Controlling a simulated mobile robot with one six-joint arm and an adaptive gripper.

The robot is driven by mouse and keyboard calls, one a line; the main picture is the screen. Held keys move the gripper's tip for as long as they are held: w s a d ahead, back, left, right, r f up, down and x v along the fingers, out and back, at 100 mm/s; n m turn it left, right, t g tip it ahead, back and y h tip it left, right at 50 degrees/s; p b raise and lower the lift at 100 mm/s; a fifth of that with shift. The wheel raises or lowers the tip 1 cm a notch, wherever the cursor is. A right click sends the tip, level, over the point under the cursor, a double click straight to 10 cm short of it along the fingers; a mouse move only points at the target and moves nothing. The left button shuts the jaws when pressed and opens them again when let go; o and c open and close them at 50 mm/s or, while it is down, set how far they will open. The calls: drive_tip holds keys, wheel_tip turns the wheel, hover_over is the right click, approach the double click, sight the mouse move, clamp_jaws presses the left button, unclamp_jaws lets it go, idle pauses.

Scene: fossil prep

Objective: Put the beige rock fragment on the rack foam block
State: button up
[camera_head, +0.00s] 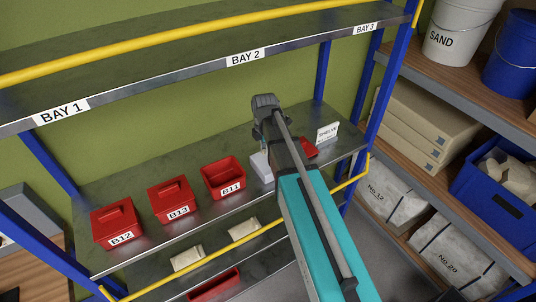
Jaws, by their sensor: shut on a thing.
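My arm reaches from the bottom over the middle shelf, and its dark far end is above the shelf's right part. The jaws of my gripper do not show; the arm hides them, so I cannot see what is between them. A pale white-grey block (262,166) on the middle shelf is partly covered by the arm, and it may be the foam block. I cannot pick out the beige rock fragment for sure. A blue crate (500,203) at the right holds beige rock-like pieces (516,174).
Red bins B12 (117,225), B13 (173,201) and B11 (222,178) stand left of the arm. A small white sign (327,132) and a red item (309,148) are right of it. Blue posts (376,95) and a yellow rail (190,41) frame the rack.

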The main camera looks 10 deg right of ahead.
sight(265, 158)
drive_tip(key=shift+w+f+b, duration=0.3)
drive_tip(key=shift+w+f, duration=0.05)
drive_tip(key=shift+f, duration=0.1)
drive_tip(key=shift+f+b, duration=1.4)
drive_tip(key=shift+f, duration=0.15)
drive_tip(key=o, duration=0.7)
drive_tip(key=shift+r, duration=0.2)
wheel_tip(265, 158, up, 12)
drive_tip(key=p, duration=1.2)
